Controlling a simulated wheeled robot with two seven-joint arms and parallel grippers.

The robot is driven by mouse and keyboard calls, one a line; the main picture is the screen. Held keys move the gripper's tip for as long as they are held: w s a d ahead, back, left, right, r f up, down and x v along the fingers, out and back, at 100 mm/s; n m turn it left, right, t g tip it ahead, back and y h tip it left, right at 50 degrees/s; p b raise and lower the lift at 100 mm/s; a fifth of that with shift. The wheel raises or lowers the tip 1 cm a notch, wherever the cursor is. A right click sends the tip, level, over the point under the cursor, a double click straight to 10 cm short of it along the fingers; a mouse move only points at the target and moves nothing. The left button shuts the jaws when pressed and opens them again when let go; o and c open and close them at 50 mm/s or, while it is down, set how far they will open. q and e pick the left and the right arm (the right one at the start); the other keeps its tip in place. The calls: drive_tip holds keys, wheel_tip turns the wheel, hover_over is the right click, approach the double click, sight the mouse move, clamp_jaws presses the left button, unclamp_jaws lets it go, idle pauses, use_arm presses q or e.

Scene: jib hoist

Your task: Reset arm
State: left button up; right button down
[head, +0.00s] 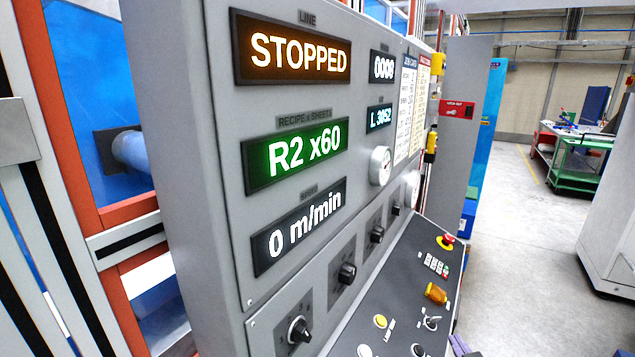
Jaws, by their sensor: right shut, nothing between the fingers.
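My right gripper (461,346) shows only as a small dark and purple piece at the bottom edge, by the lower right edge of the control desk (385,300). It is shut and holds nothing; most of it is cut off by the frame. My left gripper is not in view. The grey panel (215,200) above the desk shows an orange "STOPPED" display (293,54), a green "R2 x60" display (296,156) and a white "0 m/min" display (300,226).
The sloping desk carries a red mushroom button (446,240), an amber lamp or switch (436,293) and a yellow button (380,321). Black rotary knobs (348,272) line the panel. Open grey floor (520,260) lies right, with a green cart (575,165) behind and a pale cabinet (610,220) at the edge.

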drive_tip(key=s+a+f+g+y, duration=0.1)
drive_tip(key=s+a+f+g, duration=0.2)
drive_tip(key=s+f+g, duration=0.35)
drive_tip(key=s+a+f+g+y, duration=0.2)
drive_tip(key=s+f+g, duration=0.2)
drive_tip(key=s+f, duration=0.55)
drive_tip(key=s+f+g+b, duration=0.1)
drive_tip(key=s+f, duration=0.1)
drive_tip(key=f, duration=0.9)
drive_tip(key=s+f+b, duration=0.1)
drive_tip(key=s+f, duration=0.1)
drive_tip(key=f, duration=1)
drive_tip(key=s+d+f+g, duration=0.1)
drive_tip(key=s+d+f, duration=0.2)
drive_tip(key=s+f, duration=1.1)
drive_tip(key=s, duration=0.2)
drive_tip(key=shift+s+f+n+h+b, duration=0.3)
drive_tip(key=shift+s+f, duration=0.05)
